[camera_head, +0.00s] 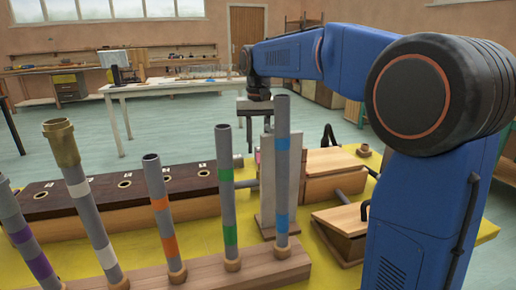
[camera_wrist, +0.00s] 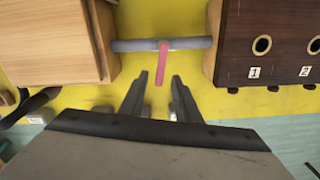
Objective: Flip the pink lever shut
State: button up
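The pink lever (camera_wrist: 161,66) shows in the wrist view on the grey pipe (camera_wrist: 133,45) that runs between a light wooden box and a dark brown box. It points from the pipe toward my gripper, at an angle across the pipe. My gripper (camera_wrist: 160,77) is open, with one dark finger on each side of the lever's free end in the picture. No contact shows, and I cannot tell the height gap. In the head view only a small pink patch (camera_head: 257,157) shows behind the standing tubes, and my fingers are mostly hidden there.
The dark box (camera_head: 110,190) has a row of numbered holes. Several grey tubes with coloured bands (camera_head: 227,190) stand in a wooden rail in front. A light wooden box (camera_head: 325,172) and a hinged wooden piece (camera_head: 345,220) sit right, on the yellow tabletop (camera_head: 190,238).

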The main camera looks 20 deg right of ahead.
jog(key=shift+f, duration=0.75)
jog(key=shift+c, duration=0.6)
grip_shut()
jog(key=shift+a+n, duration=0.5)
jog(key=shift+n, duration=0.7)
jog(key=shift+o, duration=0.6)
grip_release()
jog(key=shift+r, duration=0.1)
